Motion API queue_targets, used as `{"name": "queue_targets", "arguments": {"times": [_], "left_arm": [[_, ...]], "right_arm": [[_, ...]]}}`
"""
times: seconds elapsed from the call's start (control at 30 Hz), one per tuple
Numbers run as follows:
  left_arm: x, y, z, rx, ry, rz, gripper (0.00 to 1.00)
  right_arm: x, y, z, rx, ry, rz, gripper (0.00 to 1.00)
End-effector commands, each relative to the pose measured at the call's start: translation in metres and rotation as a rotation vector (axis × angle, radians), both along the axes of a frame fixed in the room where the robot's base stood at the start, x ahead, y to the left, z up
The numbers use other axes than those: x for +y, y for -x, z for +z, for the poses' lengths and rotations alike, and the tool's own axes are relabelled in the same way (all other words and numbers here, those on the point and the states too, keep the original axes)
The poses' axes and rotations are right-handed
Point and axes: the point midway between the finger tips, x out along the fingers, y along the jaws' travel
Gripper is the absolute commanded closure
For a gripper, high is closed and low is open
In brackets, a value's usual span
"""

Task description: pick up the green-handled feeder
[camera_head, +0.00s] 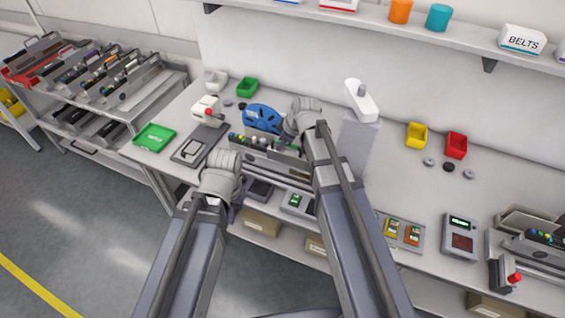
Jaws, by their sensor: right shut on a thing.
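A grey feeder with a large blue reel (262,118) stands at the bench's front edge, left of my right wrist. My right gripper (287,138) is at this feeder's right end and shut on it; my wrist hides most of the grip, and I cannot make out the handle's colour. Small green and other coloured parts show along a low grey rack (268,158) just in front of the reel. My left gripper (215,197) is near the bench's front edge, left of the rack; its fingers are hidden or too small to tell.
A trolley (150,92) with several feeders stands at the left. Yellow (417,135) and red (456,145) bins stand right. Bench between post and bins is fairly clear.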

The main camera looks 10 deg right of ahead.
Motion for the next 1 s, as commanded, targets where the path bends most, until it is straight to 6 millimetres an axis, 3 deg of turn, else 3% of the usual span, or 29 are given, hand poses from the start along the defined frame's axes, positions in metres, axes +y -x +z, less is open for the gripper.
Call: {"name": "queue_targets", "arguments": {"times": [0.1, 1.0], "left_arm": [[0.0000, 0.0000, 0.0000, 0.000, 0.000, 0.000, 1.00], [0.0000, 0.0000, -0.0001, 0.000, 0.000, 0.000, 1.00]], "right_arm": [[0.0000, 0.0000, 0.0000, 0.000, 0.000, 0.000, 1.00], [-0.0001, 0.0003, -0.0001, 0.000, 0.000, 0.000, 1.00]]}}
